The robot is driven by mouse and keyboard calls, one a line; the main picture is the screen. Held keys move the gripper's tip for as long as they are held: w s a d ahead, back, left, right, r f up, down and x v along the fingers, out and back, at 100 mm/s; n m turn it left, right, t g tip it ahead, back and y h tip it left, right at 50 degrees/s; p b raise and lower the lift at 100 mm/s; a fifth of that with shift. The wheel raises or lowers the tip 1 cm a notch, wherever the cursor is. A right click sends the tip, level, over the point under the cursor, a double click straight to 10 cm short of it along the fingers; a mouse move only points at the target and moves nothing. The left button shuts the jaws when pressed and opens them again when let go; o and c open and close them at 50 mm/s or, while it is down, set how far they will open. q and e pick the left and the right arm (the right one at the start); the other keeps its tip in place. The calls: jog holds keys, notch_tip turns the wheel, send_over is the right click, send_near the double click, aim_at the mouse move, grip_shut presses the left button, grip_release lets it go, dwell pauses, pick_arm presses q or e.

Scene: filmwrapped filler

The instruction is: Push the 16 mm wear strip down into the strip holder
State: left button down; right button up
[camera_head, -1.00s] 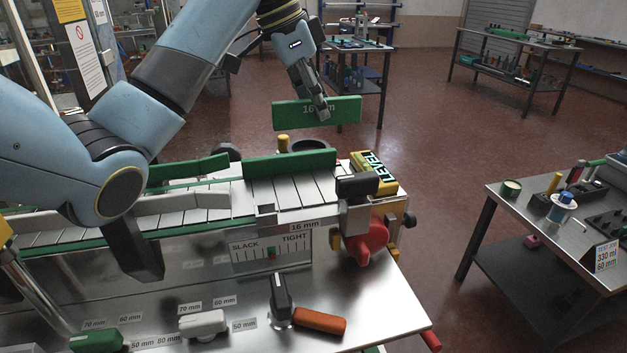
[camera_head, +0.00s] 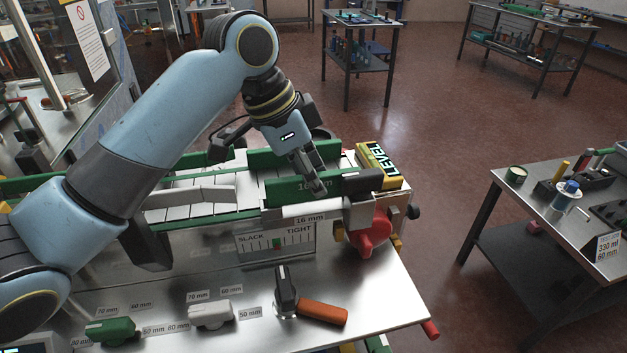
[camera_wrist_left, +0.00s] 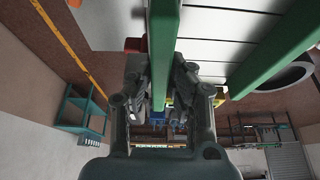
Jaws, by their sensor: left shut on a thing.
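The green 16 mm wear strip (camera_head: 345,184) is gripped by my left gripper (camera_head: 316,186), near the strip's middle. It lies lengthwise along the near side of the conveyor, its lower edge close to the top of the metal strip holder (camera_head: 290,215), which carries a 16 mm label. I cannot tell whether the lower edge is inside the holder. In the left wrist view, the strip (camera_wrist_left: 164,40) runs between the two fingers (camera_wrist_left: 160,90), which are shut on it. My right gripper is not in view.
A fixed green rail (camera_head: 290,158) runs behind the strip across the white slats. A red knob (camera_head: 371,235) and yellow LEVEL block (camera_head: 378,165) sit at the right end. An orange handle (camera_head: 322,314) lies on the front panel. A side table (camera_head: 590,235) stands right.

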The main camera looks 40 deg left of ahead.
pick_arm(q)
jog(key=shift+f, duration=0.85)
jog(key=c, duration=1.3)
grip_release()
jog(key=shift+o, duration=0.2)
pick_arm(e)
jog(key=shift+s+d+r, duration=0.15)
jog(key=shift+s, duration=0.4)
